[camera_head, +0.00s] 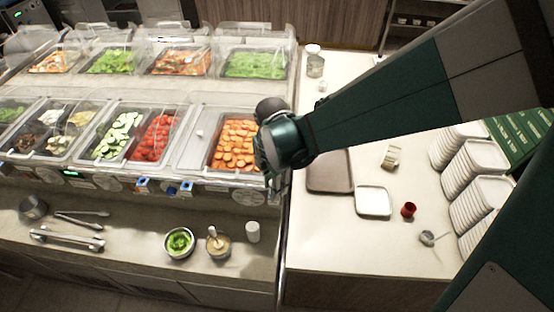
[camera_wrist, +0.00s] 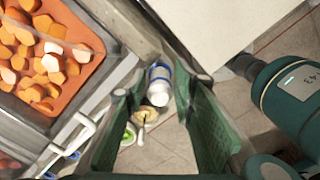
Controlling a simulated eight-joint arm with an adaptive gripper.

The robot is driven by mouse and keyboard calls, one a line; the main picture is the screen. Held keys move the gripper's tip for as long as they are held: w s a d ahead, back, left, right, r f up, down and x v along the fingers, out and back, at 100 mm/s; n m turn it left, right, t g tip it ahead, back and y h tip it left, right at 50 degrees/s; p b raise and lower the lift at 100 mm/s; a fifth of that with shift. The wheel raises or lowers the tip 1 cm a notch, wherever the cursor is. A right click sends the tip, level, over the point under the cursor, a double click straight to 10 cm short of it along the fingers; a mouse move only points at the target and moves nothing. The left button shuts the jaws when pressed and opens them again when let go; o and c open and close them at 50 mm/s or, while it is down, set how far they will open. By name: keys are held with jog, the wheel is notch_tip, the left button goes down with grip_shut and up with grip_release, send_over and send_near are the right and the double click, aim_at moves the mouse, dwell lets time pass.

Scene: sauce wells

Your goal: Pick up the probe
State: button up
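No thing is clearly recognisable as the probe. A small pale item with a round head and a thin stem (camera_head: 427,238) lies on the right counter in the head view, and it could be the probe. My gripper (camera_head: 273,182) hangs at the right end of the food bar, near the orange pieces and well left of that item. In the wrist view my gripper (camera_wrist: 163,90) has its two green fingers apart. A white and blue bottle (camera_wrist: 160,85) shows between them, apparently below.
The right counter (camera_head: 335,255) holds a brown tray (camera_head: 330,171), a white tray (camera_head: 373,202), a red cup (camera_head: 408,210) and stacks of white plates (camera_head: 484,200). Clear covers stand over the food bar. Tongs (camera_head: 67,238) lie on the front ledge.

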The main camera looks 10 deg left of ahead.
jog(key=c, duration=0.6)
jog(key=shift+r, duration=0.15)
jog(key=shift+r, duration=4.9)
